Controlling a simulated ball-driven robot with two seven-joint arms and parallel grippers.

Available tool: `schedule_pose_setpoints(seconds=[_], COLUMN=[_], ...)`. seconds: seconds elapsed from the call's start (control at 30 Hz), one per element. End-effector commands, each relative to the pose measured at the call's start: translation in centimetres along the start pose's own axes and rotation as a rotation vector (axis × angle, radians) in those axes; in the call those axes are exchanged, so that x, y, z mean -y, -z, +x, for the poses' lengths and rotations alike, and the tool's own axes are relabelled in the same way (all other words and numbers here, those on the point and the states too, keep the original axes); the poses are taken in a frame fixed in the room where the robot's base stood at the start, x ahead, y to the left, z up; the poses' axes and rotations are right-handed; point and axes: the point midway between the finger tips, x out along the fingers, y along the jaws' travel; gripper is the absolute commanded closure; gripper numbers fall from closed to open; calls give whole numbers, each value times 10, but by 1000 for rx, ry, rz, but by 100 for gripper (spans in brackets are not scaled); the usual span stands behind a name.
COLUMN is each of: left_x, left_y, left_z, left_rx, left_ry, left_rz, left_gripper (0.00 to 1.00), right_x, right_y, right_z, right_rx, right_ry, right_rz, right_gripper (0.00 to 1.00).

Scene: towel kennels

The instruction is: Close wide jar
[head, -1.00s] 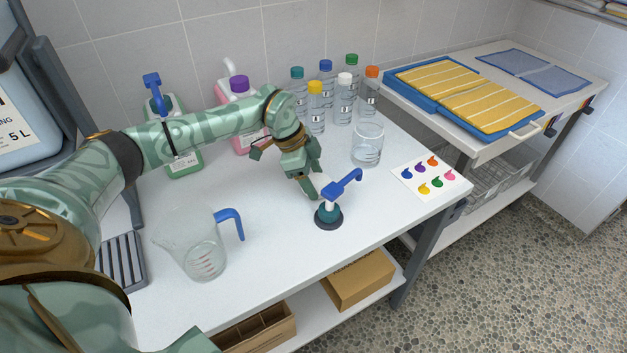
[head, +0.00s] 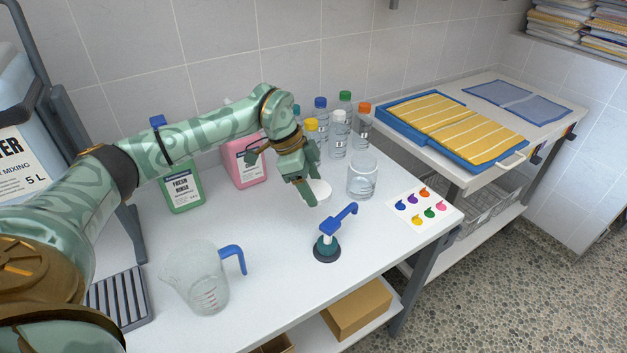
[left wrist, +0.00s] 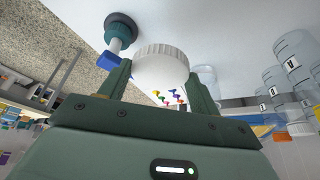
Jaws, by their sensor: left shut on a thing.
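My left gripper (head: 312,188) is shut on a white round lid (head: 321,192) and holds it to the left of the clear jar, apart from it. In the left wrist view the lid (left wrist: 160,66) has a ribbed rim and sits between both fingers. The wide clear jar (head: 362,180) stands upright and open-topped on the white table, in front of the bottles. Part of the jar (left wrist: 205,76) shows behind the lid's right side in the left wrist view. My right gripper is out of view.
A pump with a blue head (head: 327,246) stands in front of the gripper. Several capped bottles (head: 338,130) stand behind the jar. A colour card (head: 423,205) lies right of it. A measuring jug (head: 203,280) stands at front left. The table between jug and pump is clear.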

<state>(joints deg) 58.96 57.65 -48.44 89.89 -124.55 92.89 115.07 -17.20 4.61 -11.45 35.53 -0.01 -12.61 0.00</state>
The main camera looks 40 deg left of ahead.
Motion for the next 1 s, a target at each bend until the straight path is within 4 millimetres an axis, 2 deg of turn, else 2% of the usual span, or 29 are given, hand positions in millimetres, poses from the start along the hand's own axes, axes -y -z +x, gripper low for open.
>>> schedule_pose_setpoints(seconds=[0.07, 0.17, 0.3, 0.4, 0.5, 0.67, 0.87, 0.9, 1.0], left_x=[-14, -46, -108, -149, -178, -195, -195, -195, -195], left_y=[8, 25, 48, 58, 62, 62, 62, 62, 62], left_z=[1, 1, -8, -20, -30, -37, -37, -37, -37], left_rx=[-1, -3, -4, -5, -3, -1, -1, -1, -1], left_ry=[-4, -8, -1, 13, 27, 38, 38, 38, 38], left_rz=[9, 17, 2, -28, -62, -92, -92, -92, -92], left_gripper=[61, 61, 61, 61, 61, 61, 61, 61, 61], right_x=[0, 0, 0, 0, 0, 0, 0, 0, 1], right_y=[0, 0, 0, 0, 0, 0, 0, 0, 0], right_z=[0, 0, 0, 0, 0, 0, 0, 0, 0], right_rx=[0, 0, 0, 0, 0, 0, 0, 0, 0], right_ry=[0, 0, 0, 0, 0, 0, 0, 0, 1], right_rz=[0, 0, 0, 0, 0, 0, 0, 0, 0], right_gripper=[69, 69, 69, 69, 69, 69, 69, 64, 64])
